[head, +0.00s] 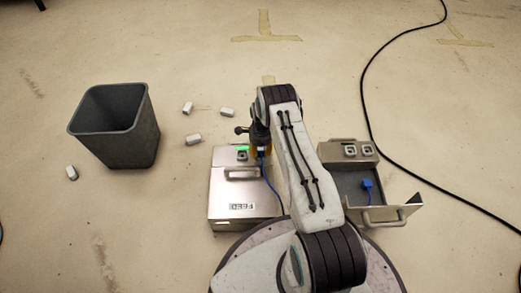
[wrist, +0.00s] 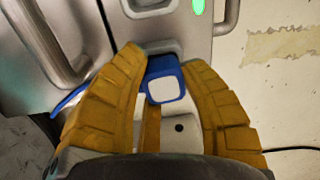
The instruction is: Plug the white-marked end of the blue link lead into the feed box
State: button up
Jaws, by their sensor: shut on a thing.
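My gripper (head: 258,149) is over the back of a closed silver box (head: 222,190) with a green light. In the wrist view my gripper (wrist: 163,60) has its yellow fingers shut on a blue plug (wrist: 167,72) with a white square mark. The plug is right at a socket plate on the box; I cannot tell whether it is seated. The blue lead (head: 273,185) runs from it behind my arm. The lead's other blue plug (head: 367,185) stands in an open tray of the right box (head: 384,214).
A second socket (wrist: 150,6) sits just beyond the held plug, beside the green light (wrist: 198,6). A grey bin (head: 118,125) and several small white blocks (head: 193,140) are on the floor at left. A black cable (head: 366,95) curves along the right.

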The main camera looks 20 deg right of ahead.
aim_at(261, 150)
jog(key=shift+f, duration=0.15)
jog(key=o, duration=1.3)
jog(key=shift+c, duration=0.2)
notch_tip(261, 150, up, 12)
jog(key=shift+s, duration=0.35)
